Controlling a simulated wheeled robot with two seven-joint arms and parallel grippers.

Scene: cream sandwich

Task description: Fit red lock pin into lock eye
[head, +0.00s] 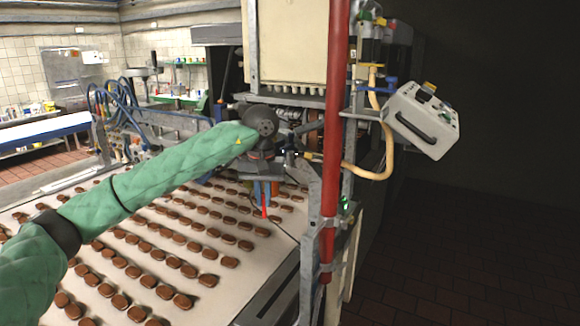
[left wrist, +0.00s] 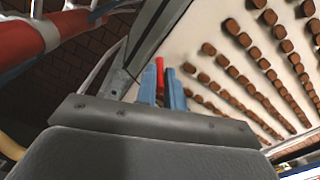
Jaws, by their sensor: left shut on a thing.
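My left gripper (head: 265,194), with blue fingers, points down over the right side of the conveyor. It is shut on the red lock pin (head: 264,212), whose red end sticks out below the fingertips, above the belt and the biscuits. In the left wrist view the red lock pin (left wrist: 160,70) shows between and beyond the two blue fingers of the left gripper (left wrist: 163,84). The fingers hide part of the pin. I cannot make out the lock eye in either view. My right gripper is not in view.
The pale conveyor belt (head: 229,284) carries rows of brown biscuits. A red upright pipe (head: 333,100) and a grey metal frame (head: 310,262) stand close to the right of the gripper. A grey control box (head: 422,118) hangs further right. Machine housing (head: 288,40) is above.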

